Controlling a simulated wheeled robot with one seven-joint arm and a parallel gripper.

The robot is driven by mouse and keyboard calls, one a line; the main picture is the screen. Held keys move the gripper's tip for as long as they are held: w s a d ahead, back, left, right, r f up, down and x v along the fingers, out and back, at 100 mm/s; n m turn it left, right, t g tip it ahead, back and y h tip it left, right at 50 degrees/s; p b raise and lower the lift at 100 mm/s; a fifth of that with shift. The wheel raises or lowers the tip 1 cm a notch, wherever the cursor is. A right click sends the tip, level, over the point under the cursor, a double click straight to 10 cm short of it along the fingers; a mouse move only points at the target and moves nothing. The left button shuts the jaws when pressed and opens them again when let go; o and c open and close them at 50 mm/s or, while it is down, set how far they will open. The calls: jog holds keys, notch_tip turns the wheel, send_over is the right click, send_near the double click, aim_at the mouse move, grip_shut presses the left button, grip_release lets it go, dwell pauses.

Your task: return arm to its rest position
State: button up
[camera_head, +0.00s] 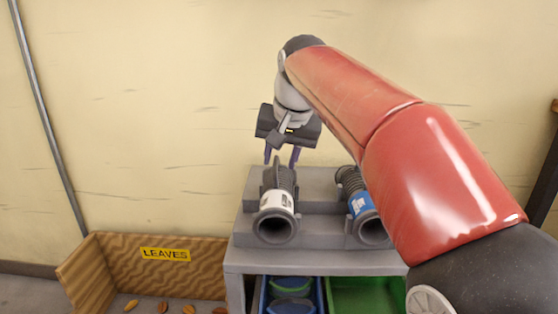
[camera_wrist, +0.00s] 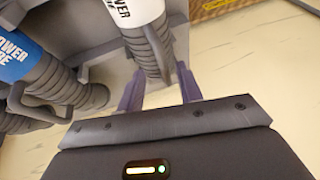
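My gripper (camera_head: 282,158) hangs from my red arm, fingers down, just behind and above the white-labelled aerator (camera_head: 277,203). Its two purple-grey fingers are spread apart. In the wrist view my gripper (camera_wrist: 160,92) also shows open, with the ribbed back part of the white-labelled aerator (camera_wrist: 148,45) lying between or beyond the fingertips. I see gaps beside the fingers and cannot tell whether either one touches it. The aerator lies on a grey stepped stand (camera_head: 315,185), its round mouth facing the camera.
A blue-labelled aerator (camera_head: 361,206) lies to the right, partly hidden by my arm. Under the stand are a blue bin (camera_head: 291,299) and a green bin (camera_head: 362,297). A wooden box marked LEAVES (camera_head: 205,275) stands at left. A wall is behind; space above the box is free.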

jog(key=a+p+v, duration=0.1)
jog(key=v, duration=0.4)
jog(key=s+d+f+p, duration=0.3)
jog(key=s+d+f, duration=0.1)
jog(key=s+d, duration=0.55)
jog(key=s+d+f+h+p, duration=0.1)
jog(key=s+d+f, duration=0.2)
jog(key=s+f, duration=0.3)
jog(key=s+d+f+t+h+p, duration=0.1)
jog(key=s+d+f, duration=0.2)
jog(key=s+f, duration=0.4)
jog(key=shift+s+f+n, duration=0.15)
jog(key=shift+s+n, duration=0.25)
jog(key=shift+s, duration=0.3)
